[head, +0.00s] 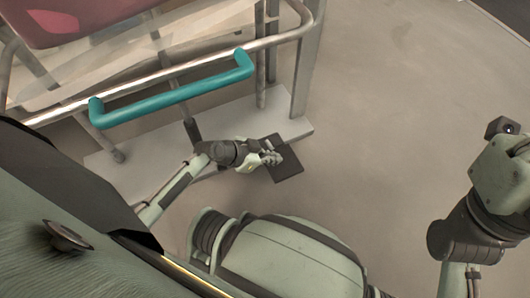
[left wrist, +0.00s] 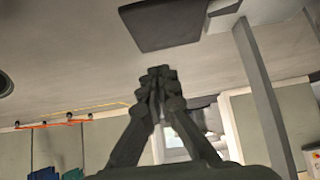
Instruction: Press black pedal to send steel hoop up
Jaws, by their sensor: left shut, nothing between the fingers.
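The black pedal (head: 288,170) is a dark flat plate at the front edge of the pale base, low by the floor. My left gripper (head: 272,158) overlaps its left part in the head view. In the left wrist view the pedal (left wrist: 168,24) is at the top, and my shut, empty left fingertips (left wrist: 158,72) point at it with a gap in the picture. I cannot tell the true distance. The steel hoop (head: 190,69) is a shiny bent tube around the frame, level with the teal handle. My right arm shows at the right; its fingers do not.
A teal handle (head: 175,95) juts out along the near side of the hoop, above and left of my left gripper. The floor (head: 400,100) to the right is clear.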

